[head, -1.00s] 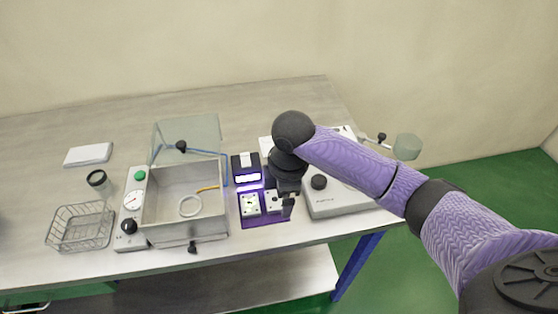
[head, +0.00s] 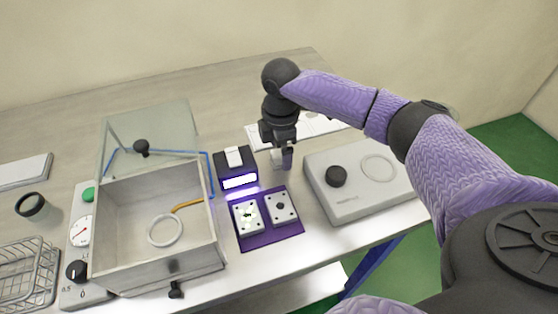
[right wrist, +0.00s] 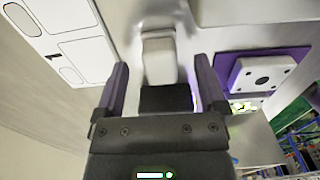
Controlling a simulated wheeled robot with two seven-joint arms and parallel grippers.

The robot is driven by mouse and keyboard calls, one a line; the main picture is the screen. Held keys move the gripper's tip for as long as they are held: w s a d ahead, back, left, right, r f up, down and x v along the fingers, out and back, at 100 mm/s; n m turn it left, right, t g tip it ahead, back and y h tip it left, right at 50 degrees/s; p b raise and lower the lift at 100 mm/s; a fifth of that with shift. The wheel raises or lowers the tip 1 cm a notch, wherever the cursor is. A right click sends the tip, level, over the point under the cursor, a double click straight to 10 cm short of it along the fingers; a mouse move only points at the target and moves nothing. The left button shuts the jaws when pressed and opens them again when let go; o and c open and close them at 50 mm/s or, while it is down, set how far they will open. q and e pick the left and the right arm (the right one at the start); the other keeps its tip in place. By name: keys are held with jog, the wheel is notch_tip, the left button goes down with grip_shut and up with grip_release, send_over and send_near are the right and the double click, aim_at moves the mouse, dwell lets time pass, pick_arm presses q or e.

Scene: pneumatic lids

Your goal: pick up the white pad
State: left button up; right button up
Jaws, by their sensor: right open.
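The white pad (head: 234,156) sits on top of a dark box (head: 236,172) with a lit front panel. In the right wrist view, a white block that looks like this pad (right wrist: 158,60) shows between the fingers, with a dark block below it. My right gripper (head: 279,158) points down just right of the dark box. It also shows in the right wrist view (right wrist: 159,66), open, with its fingers apart on either side of the white block; I see no contact. My left gripper is not in view.
A purple mat (head: 270,240) with two white blocks lies in front. An open-lidded box (head: 190,262) stands left, a white device with a dark knob (head: 340,205) right. A white card sheet (head: 262,140) lies behind. A wire basket (head: 30,275) is far left.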

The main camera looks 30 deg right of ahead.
notch_tip(320, 180, down, 2)
jog(key=shift+r, duration=0.1)
grip_shut()
dwell(0.4)
notch_tip(320, 180, up, 10)
jog(key=p, duration=0.3)
